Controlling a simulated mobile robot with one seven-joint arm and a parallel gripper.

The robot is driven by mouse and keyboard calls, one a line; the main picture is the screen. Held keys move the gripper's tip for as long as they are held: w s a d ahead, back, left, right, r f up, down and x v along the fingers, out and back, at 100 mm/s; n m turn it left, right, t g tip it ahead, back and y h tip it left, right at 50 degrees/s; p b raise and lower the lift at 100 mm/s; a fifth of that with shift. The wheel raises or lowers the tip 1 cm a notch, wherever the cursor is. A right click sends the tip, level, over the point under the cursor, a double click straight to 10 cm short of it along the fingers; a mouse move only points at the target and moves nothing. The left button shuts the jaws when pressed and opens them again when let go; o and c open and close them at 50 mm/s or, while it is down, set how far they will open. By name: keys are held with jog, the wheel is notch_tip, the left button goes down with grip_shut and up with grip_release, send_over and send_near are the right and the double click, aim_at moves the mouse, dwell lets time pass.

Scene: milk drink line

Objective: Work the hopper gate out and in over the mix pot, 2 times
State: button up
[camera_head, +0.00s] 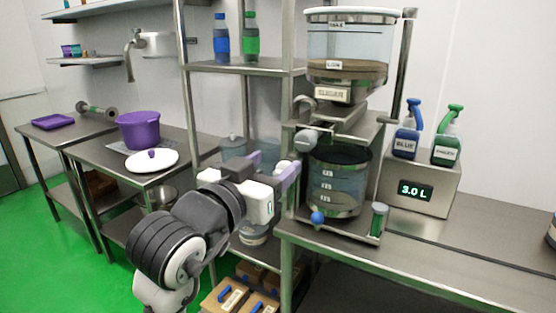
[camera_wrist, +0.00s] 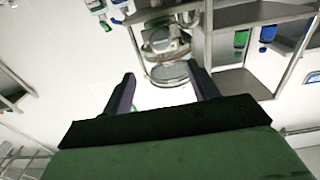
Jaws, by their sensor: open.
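The clear hopper (camera_head: 346,42) holds brown contents and stands high on a metal frame, with a label on its front. Below it is the metal gate (camera_head: 345,124), with a grey rounded handle (camera_head: 308,136) at its left front. How far the gate is out I cannot tell. The clear mix pot (camera_head: 338,182), with level marks and a dark top, stands under the gate. My gripper (camera_head: 270,168) is open and empty, left of the pot and lower than the handle. In the wrist view its two fingers (camera_wrist: 160,76) are apart, with the hopper (camera_wrist: 166,42) beyond them.
A shelf post (camera_head: 287,110) stands close behind my gripper. A blue ball knob (camera_head: 318,217) and a small clear cylinder (camera_head: 378,220) are at the pot's base. Spray bottles stand on the display box (camera_head: 418,190) at the right. The right counter (camera_head: 470,255) has free room.

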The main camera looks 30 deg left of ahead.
aim_at(303, 145)
notch_tip(303, 145, down, 6)
jog(key=w+r+t+b, duration=0.1)
jog(key=w+t+b, duration=0.1)
jog(key=t+b, duration=0.15)
jog(key=shift+t, duration=0.25)
jog(key=p+x, duration=0.6)
jog(key=x, duration=0.7)
grip_shut()
jog(key=w+b, duration=0.1)
jog(key=w, duration=0.6)
jog(key=shift+w+d+f, duration=0.1)
jog(key=shift+w, duration=0.1)
